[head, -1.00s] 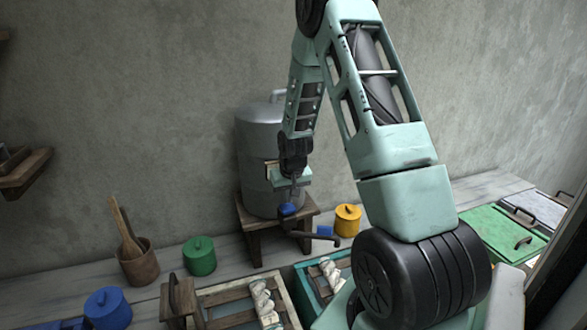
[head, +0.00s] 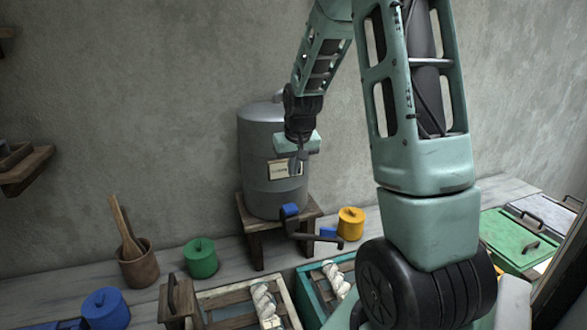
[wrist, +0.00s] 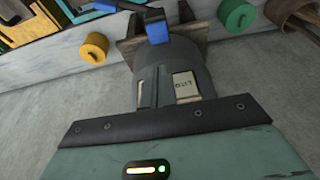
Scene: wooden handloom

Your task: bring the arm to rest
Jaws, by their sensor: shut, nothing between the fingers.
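My gripper (head: 299,161) hangs in front of the grey metal canister (head: 258,150), pointing down, above the blue-handled tap at its base. Its fingers are shut with nothing held. The canister stands on a small wooden stool (head: 256,237) and bears a pale label (head: 285,168). The blue tap handle (head: 290,210) sits below my gripper, apart from it. In the wrist view the canister (wrist: 180,72) and the blue handle (wrist: 157,27) show beyond my gripper's housing; the fingertips are hidden there.
A yellow pot (head: 350,223), a green pot (head: 201,258), a blue pot (head: 106,310) and a wooden holder with spoons (head: 138,265) stand along the bench. Trays with white twisted yarn (head: 264,304) lie in front. Green and white lidded bins (head: 512,240) are at right. A wall shelf (head: 25,170) is at left.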

